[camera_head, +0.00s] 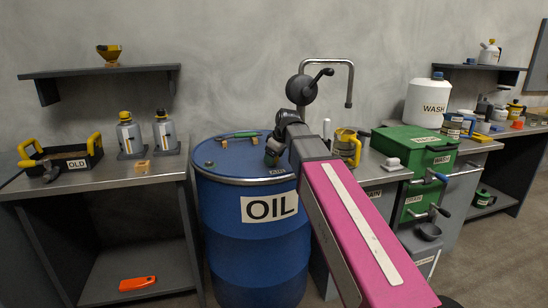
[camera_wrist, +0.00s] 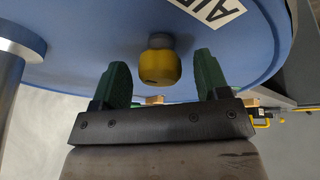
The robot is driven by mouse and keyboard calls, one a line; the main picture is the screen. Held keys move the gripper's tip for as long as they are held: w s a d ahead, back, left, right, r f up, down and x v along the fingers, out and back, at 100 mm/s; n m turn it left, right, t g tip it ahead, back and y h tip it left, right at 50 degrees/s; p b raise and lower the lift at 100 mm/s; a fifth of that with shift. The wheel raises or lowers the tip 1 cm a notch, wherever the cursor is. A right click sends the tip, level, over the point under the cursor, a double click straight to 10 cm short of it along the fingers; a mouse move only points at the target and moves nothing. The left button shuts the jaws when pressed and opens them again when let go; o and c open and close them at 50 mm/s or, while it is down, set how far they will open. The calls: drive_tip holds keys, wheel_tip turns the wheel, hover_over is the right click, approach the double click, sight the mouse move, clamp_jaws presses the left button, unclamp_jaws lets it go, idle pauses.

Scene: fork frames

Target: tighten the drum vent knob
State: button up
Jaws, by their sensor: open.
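The blue oil drum (camera_head: 250,230) stands in the middle of the head view, and its lid fills the upper part of the wrist view (camera_wrist: 90,40). The yellow vent knob (camera_wrist: 159,67) sits on a grey stem on the lid, near a white label reading AIR. In the head view my gripper (camera_head: 272,152) is over the lid and hides the knob. In the wrist view my gripper (camera_wrist: 162,62) is open, with one green finger on each side of the knob. Gaps show between the knob and both fingers. I cannot tell how deep the knob sits between them.
A hand pump (camera_head: 302,90) with a crank and a bent spout rises from the drum. Its grey pipe (camera_wrist: 12,80) is left in the wrist view. A green-handled tool (camera_head: 240,135) lies on the lid. Benches flank the drum; a yellow jug (camera_head: 346,148) stands to the right.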

drive_tip(key=c, duration=0.9)
drive_tip(key=shift+c, duration=0.2)
drive_tip(key=shift+m, duration=0.4)
drive_tip(key=m+h, duration=0.1)
drive_tip(key=m, duration=0.2)
drive_tip(key=shift+a+m+t+h, duration=0.1)
drive_tip(key=shift+m+t+h, duration=0.2)
drive_tip(key=shift+t, duration=0.1)
drive_tip(key=m+h, duration=0.1)
drive_tip(key=m, duration=0.1)
drive_tip(key=m+h, duration=0.1)
drive_tip(key=m, duration=0.2)
drive_tip(key=shift+a+m, duration=0.1)
drive_tip(key=shift+m, duration=0.2)
drive_tip(key=m+h, duration=0.1)
drive_tip(key=m, duration=0.3)
drive_tip(key=shift+w+h, duration=0.1)
drive_tip(key=shift+h, duration=0.3)
drive_tip(key=shift+m+g+h, duration=0.5)
drive_tip(key=shift+m+h, duration=0.2)
drive_tip(key=shift+m, duration=1.7)
